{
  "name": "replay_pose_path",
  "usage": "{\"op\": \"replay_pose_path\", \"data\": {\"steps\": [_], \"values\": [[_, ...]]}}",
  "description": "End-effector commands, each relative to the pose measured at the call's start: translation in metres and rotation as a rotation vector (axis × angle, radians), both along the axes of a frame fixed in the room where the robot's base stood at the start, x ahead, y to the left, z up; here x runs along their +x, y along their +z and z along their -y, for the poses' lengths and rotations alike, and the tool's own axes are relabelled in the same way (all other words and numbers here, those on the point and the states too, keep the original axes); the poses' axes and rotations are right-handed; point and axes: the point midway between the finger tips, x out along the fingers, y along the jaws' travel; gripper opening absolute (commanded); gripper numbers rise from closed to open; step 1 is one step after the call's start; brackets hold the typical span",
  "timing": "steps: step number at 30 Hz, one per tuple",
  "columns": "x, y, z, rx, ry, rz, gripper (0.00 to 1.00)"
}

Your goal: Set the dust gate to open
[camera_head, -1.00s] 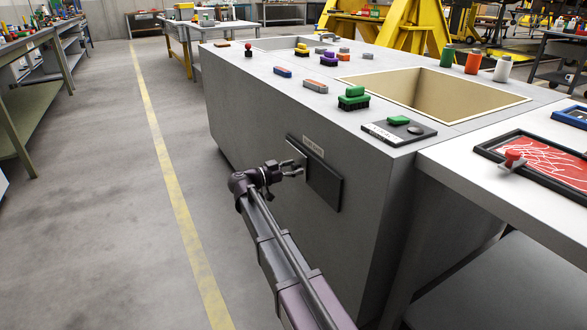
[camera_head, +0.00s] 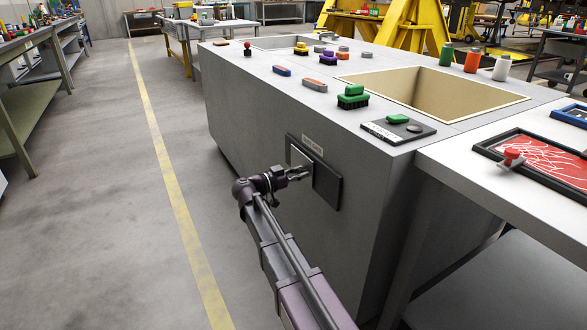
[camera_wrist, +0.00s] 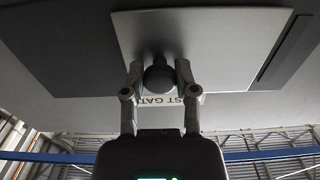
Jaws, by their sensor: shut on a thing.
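The dust gate is a light grey sliding plate (camera_head: 300,157) on a dark panel (camera_head: 328,188) set in the side of the grey cabinet. A label (camera_head: 312,143) sits above it, and part of it reads "ST GATE" in the wrist view (camera_wrist: 185,95). In the wrist view, which looks upside down, the plate (camera_wrist: 215,38) carries a dark round knob (camera_wrist: 158,76). My gripper (camera_wrist: 157,70) is shut on this knob, with one finger on each side. In the head view my gripper (camera_head: 304,172) is at the panel and hides the knob.
The grey cabinet (camera_head: 240,110) has brushes, a bin opening and a small control plate (camera_head: 399,127) on top. A white table (camera_head: 500,190) with a framed red picture adjoins it at right. The floor to the left is clear, with a yellow line (camera_head: 165,160).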

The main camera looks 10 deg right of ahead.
Motion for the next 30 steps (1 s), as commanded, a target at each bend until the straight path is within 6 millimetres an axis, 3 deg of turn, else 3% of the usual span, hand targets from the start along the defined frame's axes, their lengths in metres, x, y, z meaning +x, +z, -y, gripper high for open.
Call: {"op": "replay_pose_path", "data": {"steps": [1,12,16,26,27,30], "values": [[-0.017,0.000,0.006,0.000,-0.003,0.000,0.00],[-0.086,0.000,0.030,-0.001,-0.005,0.000,0.00],[-0.096,0.000,0.033,-0.001,-0.004,0.000,0.00],[-0.099,0.000,0.035,0.000,-0.010,0.000,0.00],[-0.099,0.000,0.035,0.000,-0.011,0.000,0.50],[-0.099,0.000,0.034,0.001,-0.010,0.000,0.73]]}}
